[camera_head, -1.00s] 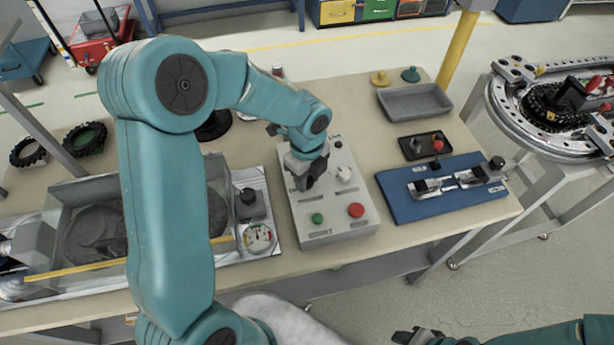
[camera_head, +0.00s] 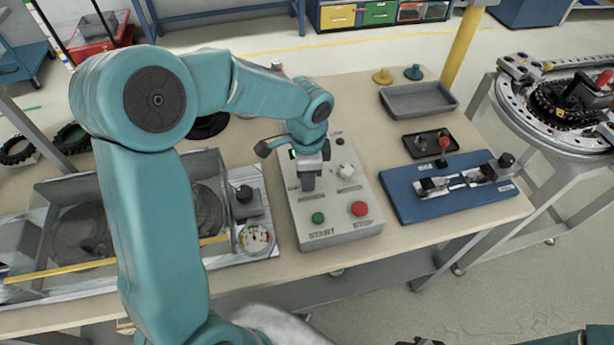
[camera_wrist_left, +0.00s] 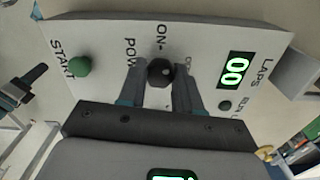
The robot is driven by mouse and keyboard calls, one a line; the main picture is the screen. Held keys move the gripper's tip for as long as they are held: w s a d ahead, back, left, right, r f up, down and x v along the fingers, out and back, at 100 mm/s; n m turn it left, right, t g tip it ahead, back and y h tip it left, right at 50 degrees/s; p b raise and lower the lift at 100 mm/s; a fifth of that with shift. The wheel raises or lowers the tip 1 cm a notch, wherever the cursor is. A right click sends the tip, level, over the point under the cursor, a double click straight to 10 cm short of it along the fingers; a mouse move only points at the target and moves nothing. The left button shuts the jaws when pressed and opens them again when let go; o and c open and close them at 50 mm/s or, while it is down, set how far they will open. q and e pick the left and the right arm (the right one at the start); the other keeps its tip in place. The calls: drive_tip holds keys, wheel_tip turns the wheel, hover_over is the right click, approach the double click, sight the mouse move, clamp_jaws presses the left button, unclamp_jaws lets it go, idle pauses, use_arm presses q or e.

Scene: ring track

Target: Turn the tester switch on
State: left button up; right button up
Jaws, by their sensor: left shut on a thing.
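My left gripper (camera_head: 308,186) points down over the left part of the box. In the left wrist view its fingers are shut on a black power switch knob (camera_wrist_left: 160,72), beside the ON and POW lettering. The gripper hides the switch in the head view. Only a sliver of my right gripper (camera_head: 424,342) shows at the bottom edge.
A blue fixture board (camera_head: 410,205) stands right of the box, with a small dark tray (camera_head: 416,154) and a grey bin (camera_head: 450,107) behind. A clear-walled box (camera_head: 45,225) and a dial gauge (camera_head: 256,238) stand to the left. The ring track (camera_head: 512,110) is at far right.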

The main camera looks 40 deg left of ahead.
use_arm(q)
drive_tip(key=n+b, duration=0.1)
drive_tip(key=n, duration=0.3)
drive_tip(key=shift+b, duration=0.3)
drive_tip(key=shift+n+b, duration=0.45)
drive_tip(key=shift+n, duration=1.05)
drive_tip(key=shift+r, duration=0.1)
drive_tip(key=o, duration=1)
drive_tip(key=shift+o, duration=0.2)
wheel_tip(320, 180, up, 16)
drive_tip(key=p, duration=0.1)
drive_tip(key=shift+r, duration=0.15)
